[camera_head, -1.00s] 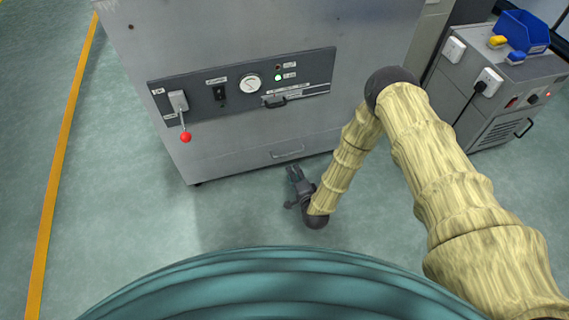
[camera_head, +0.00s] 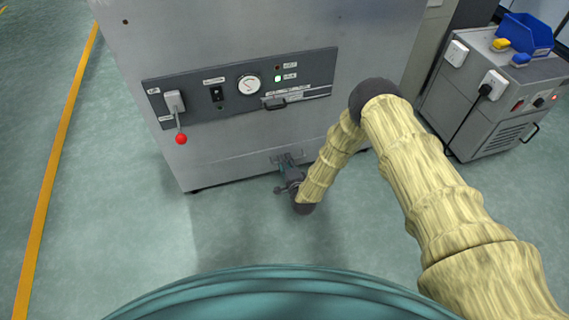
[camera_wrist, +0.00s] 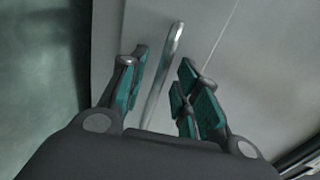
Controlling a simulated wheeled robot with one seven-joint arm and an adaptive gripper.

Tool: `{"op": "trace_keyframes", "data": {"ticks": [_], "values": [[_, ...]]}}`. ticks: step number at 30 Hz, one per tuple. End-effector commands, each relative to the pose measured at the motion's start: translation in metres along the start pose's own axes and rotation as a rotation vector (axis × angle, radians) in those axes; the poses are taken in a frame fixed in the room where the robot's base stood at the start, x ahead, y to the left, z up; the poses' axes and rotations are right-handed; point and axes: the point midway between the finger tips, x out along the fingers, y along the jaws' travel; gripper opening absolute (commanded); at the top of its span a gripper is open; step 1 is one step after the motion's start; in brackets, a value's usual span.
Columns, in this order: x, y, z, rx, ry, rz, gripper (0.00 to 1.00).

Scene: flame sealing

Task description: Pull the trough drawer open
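The grey cabinet (camera_head: 300,125) fills the upper middle of the head view. Low on its front is a metal bar handle, now largely hidden behind my gripper (camera_head: 286,160). In the wrist view, the silver bar handle (camera_wrist: 166,68) runs up between the two sides of my gripper (camera_wrist: 164,75). The teal-padded fingers are open, with a visible gap on both sides of the bar. The seam of a grey front panel shows to the right of the bar. No gap from an open drawer is visible.
A control panel (camera_head: 215,95) with a gauge, a red-knobbed lever (camera_head: 181,138) and a small black handle (camera_head: 275,103) sits above my gripper. A grey wheeled unit (camera_head: 485,100) with a blue bin (camera_head: 525,33) stands right. Floor in front is clear.

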Motion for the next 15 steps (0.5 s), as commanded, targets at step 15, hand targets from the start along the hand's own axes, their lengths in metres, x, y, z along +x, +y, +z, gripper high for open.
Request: {"op": "trace_keyframes", "data": {"ticks": [15], "values": [[0.0134,-0.0002,0.0000,0.000,0.000,0.001,0.30]]}}
